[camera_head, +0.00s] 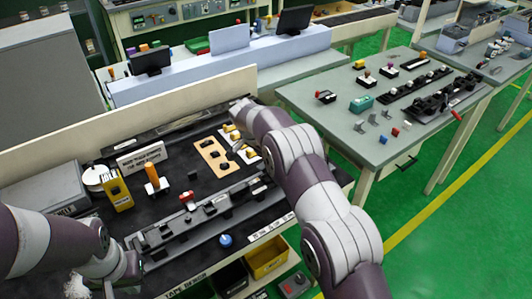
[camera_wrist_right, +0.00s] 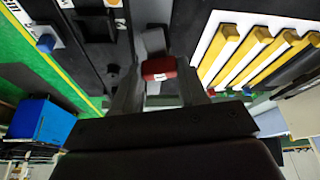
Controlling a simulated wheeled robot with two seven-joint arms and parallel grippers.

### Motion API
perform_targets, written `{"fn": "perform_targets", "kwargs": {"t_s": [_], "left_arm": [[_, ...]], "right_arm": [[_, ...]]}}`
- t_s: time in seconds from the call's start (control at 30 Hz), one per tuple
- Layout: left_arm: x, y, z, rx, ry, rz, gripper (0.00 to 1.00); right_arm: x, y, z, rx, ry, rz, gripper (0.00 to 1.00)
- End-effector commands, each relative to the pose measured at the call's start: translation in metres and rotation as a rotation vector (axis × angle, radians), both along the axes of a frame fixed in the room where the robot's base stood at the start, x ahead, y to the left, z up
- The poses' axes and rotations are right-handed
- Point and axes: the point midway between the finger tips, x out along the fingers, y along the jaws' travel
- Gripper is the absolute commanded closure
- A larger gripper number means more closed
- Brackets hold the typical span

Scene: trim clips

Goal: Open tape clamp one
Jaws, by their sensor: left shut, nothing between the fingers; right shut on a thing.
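A red clamp lever (camera_wrist_right: 159,69) with a small pale label shows in the right wrist view. My right gripper (camera_wrist_right: 160,90) is shut on it, with a dark finger on each side. Below it runs a grey and black fixture. In the head view my right arm hides this gripper and the held lever. Another red clamp lever (camera_head: 187,197) stands on the long grey fixture (camera_head: 175,243), clear of both grippers. My left gripper (camera_head: 130,268) is shut and empty at the fixture's near left end, partly hidden by its own wrist. I cannot read which clamp is number one.
Yellow pieces on a white strip (camera_wrist_right: 213,51) lie beside the right gripper. A yellow box (camera_head: 117,193), an orange-topped marker (camera_head: 152,174) and a blue knob (camera_head: 225,240) stand around the fixture. A second grey table (camera_head: 330,120) stands at the right.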

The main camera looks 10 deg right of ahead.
Motion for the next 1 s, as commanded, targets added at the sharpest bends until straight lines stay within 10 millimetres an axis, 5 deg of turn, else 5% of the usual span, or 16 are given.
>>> {"fn": "perform_targets", "kwargs": {"t_s": [0.23,0.27,0.33,0.67,1.0], "left_arm": [[0.0,0.0,0.0,0.0,0.0,0.0,1.0],[0.0,0.0,0.0,0.0,0.0,0.0,1.0],[0.0,0.0,0.0,0.0,0.0,0.0,1.0],[0.0,0.0,0.005,0.0,0.0,0.0,1.0],[0.0,0.0,0.066,0.0,0.0,0.0,1.0]], "right_arm": [[0.001,-0.001,0.001,-0.001,-0.004,0.001,0.88],[0.001,-0.001,0.001,-0.001,-0.004,0.001,0.51],[0.001,-0.001,0.001,-0.001,-0.004,0.001,0.32],[0.0,0.001,0.007,0.0,-0.002,0.002,0.32],[-0.018,0.027,0.092,0.0,-0.001,0.003,0.32]]}}
